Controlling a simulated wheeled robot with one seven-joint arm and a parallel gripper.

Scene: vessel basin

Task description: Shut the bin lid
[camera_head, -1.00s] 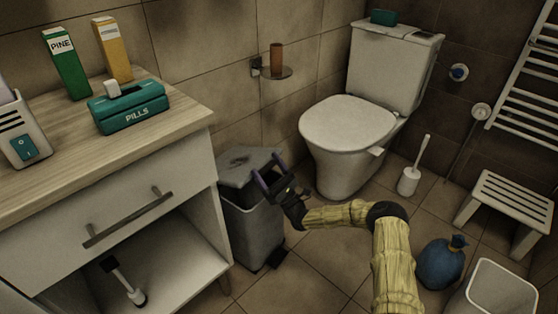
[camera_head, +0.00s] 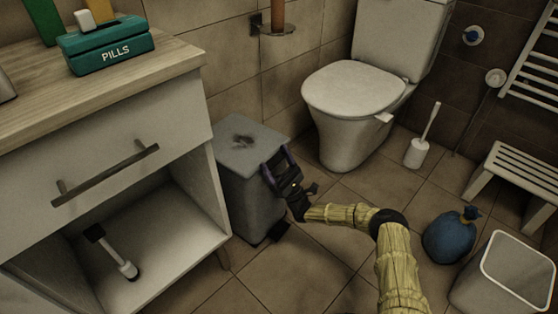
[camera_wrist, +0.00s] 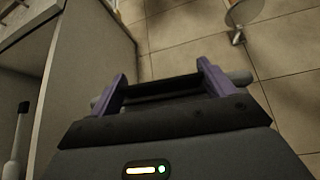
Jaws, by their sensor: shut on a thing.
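The grey bin (camera_head: 250,205) stands on the floor between the cabinet and the toilet. Its grey lid (camera_head: 240,150), with a dark smudge on top, looks flat across the bin's top; I cannot see whether a thin gap is left. My gripper (camera_head: 272,167) is at the lid's right front edge, its purple fingers reaching toward the lid. It is shut on that edge, as far as I can tell. In the wrist view the two purple fingers (camera_wrist: 160,88) stand apart, with a dark bar and a grey bar across them.
The open cabinet (camera_head: 100,180) is close on the bin's left. The toilet (camera_head: 350,110) stands behind my gripper. A toilet brush (camera_head: 418,150), a blue bag (camera_head: 450,237), a white stool (camera_head: 515,170) and an open white bin (camera_head: 500,285) are to the right.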

